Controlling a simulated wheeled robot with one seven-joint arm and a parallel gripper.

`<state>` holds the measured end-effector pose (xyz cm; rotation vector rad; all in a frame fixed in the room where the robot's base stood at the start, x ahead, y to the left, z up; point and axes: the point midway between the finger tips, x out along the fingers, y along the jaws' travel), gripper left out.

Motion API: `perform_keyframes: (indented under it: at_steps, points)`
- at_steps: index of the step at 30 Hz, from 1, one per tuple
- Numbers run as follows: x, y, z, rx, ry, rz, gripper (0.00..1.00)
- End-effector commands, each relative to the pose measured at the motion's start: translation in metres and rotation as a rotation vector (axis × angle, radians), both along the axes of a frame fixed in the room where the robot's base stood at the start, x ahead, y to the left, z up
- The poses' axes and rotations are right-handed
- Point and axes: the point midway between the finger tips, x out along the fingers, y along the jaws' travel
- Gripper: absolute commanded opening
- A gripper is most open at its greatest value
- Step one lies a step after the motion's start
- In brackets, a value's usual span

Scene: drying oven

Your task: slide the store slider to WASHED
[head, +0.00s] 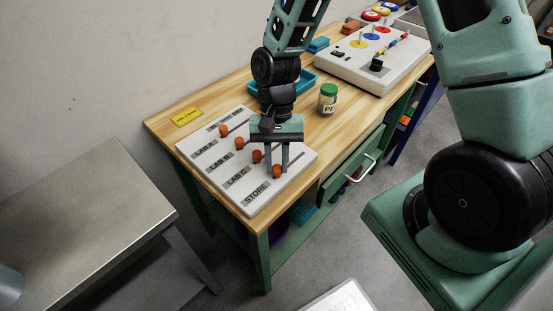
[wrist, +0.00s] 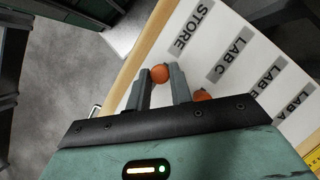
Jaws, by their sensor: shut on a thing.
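The white slider panel (head: 222,182) lies on the wooden bench, with rows labelled LAB A, LAB B, LAB C and STORE. The store slider's orange knob (head: 277,171) is in the row nearest the bench's front edge. It also shows in the wrist view (wrist: 160,73), beside the STORE label (wrist: 191,29). My gripper (head: 278,166) is shut on this knob, with one finger on each side; its fingers also show in the wrist view (wrist: 160,82). The LAB C knob (head: 257,156) is close behind the gripper. No WASHED marking is readable.
Other orange knobs (head: 224,130) stand along the panel. A green-lidded jar (head: 328,98), a blue tray (head: 305,80) and a yellow label (head: 187,116) are on the bench. A white box with coloured discs (head: 352,62) stands at the back right. A drawer handle (head: 363,170) sticks out in front.

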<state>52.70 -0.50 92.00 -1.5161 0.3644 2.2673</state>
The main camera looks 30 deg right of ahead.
Motion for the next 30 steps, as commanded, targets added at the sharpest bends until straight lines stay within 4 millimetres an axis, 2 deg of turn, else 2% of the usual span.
perform_keyframes:
  at_steps: [6, 9, 17, 18, 20, 30]
  points:
    - [0.011, -0.032, 0.002, 0.0, 0.001, -0.006, 0.0]
    - [0.014, -0.041, 0.001, 0.0, 0.0, -0.003, 0.0]
    - [0.015, -0.042, 0.001, 0.0, -0.001, 0.0, 0.0]
    - [0.015, -0.042, 0.001, 0.0, -0.001, 0.0, 0.27]
    - [0.014, -0.042, 0.001, 0.0, -0.001, 0.0, 0.43]
    - [0.015, -0.042, 0.003, 0.0, -0.001, 0.0, 0.43]
